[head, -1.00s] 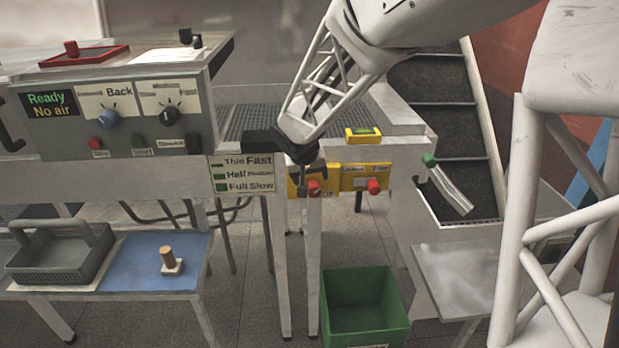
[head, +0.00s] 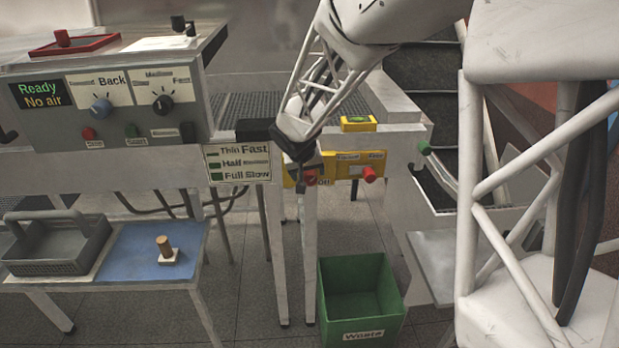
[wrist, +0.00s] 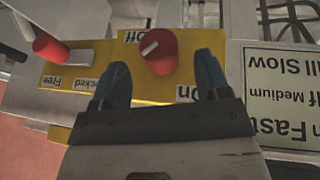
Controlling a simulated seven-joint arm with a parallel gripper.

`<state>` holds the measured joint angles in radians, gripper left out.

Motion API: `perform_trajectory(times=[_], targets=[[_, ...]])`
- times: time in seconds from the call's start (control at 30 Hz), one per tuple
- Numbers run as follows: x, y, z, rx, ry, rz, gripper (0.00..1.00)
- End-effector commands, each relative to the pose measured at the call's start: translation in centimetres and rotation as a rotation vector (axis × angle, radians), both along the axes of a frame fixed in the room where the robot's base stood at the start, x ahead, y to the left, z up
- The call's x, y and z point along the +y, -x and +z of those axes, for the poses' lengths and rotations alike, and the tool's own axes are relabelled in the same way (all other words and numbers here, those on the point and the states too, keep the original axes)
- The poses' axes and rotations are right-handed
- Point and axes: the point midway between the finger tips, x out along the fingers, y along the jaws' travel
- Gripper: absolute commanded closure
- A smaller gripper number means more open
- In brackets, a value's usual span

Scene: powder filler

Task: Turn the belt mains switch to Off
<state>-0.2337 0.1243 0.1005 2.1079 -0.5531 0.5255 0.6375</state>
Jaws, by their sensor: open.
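The belt mains switch (wrist: 160,50) is a red round knob with a white pointer mark, on a yellow plate labelled Off and On. In the wrist view it lies between the tips of my gripper (wrist: 163,76), with a finger on each side. The fingers are open; gaps show beside the knob, and I cannot tell whether they touch it. The pointer slants in the wrist view, and I cannot tell for sure which label it marks. In the head view the knob (head: 310,178) sits just below my gripper (head: 300,158), which hides part of the plate.
A second red knob (wrist: 48,47) on a plate labelled Locked and Free stands close beside the switch. A Thin/Half/Full sign (head: 238,163) is left of it. A green waste bin (head: 360,300) stands below. The display (head: 42,95) reads Ready, No air.

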Motion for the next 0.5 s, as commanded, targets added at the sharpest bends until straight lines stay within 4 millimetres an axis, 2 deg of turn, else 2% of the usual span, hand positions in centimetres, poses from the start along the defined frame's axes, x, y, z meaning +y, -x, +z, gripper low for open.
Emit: perform_trajectory(times=[0.2, 0.5], targets=[[-0.4, -0.8, -2.1, 0.002, 0.001, -0.001, 0.31], [-0.7, -1.4, -3.3, 0.001, 0.001, 0.000, 0.31]])
